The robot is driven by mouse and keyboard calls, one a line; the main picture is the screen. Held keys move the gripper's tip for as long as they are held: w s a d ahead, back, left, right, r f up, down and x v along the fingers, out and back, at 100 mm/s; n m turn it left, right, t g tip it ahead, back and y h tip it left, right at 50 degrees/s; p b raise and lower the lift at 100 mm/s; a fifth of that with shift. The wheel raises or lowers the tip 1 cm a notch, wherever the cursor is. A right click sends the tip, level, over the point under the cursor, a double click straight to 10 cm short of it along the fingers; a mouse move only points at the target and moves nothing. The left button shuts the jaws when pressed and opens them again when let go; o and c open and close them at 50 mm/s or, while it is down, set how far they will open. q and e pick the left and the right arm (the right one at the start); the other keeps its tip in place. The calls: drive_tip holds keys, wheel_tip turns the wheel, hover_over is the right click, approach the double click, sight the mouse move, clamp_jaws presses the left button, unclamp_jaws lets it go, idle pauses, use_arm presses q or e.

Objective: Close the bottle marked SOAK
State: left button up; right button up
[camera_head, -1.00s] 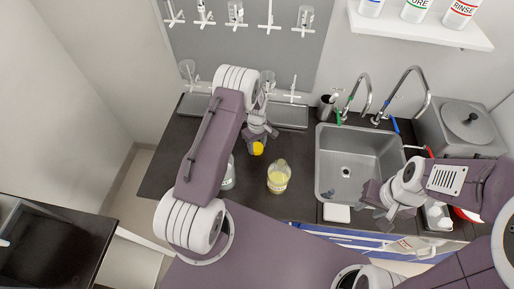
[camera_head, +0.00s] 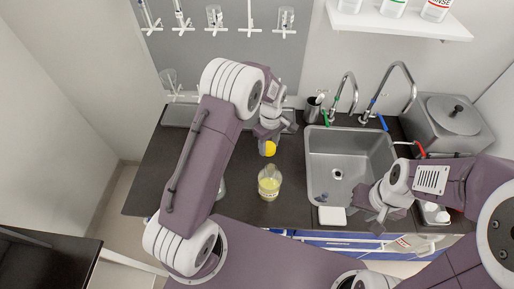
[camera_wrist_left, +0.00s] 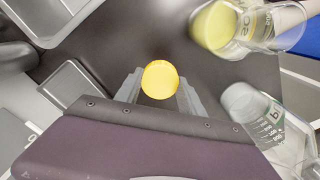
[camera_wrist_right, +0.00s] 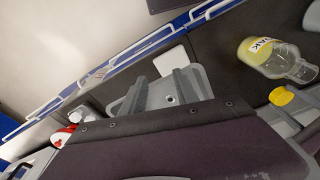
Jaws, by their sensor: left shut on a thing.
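The bottle marked SOAK (camera_head: 269,187), clear with yellow liquid, stands uncapped on the dark counter. It also shows in the right wrist view (camera_wrist_right: 262,52), its label partly readable. My left gripper (camera_head: 271,140) is shut on a round yellow cap (camera_head: 270,149), behind the bottle in the head view and apart from its mouth. The cap (camera_wrist_left: 160,80) sits between the fingertips in the left wrist view, where the bottle (camera_wrist_left: 240,25) is blurred at upper right. My right gripper (camera_head: 373,217) is open and empty by the sink's front right corner.
The sink (camera_head: 325,185) with taps lies right of the bottle. A second clear bottle (camera_wrist_left: 265,125) stands left of the SOAK bottle, mostly behind my left arm in the head view. A white block (camera_head: 332,216) lies at the counter's front edge. Counter around the SOAK bottle is clear.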

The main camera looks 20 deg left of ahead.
use_arm(q)
drive_tip(key=shift+d+r, duration=0.35)
drive_tip(key=shift+d, duration=0.2)
drive_tip(key=shift+d+r, duration=0.3)
drive_tip(key=shift+d, duration=0.25)
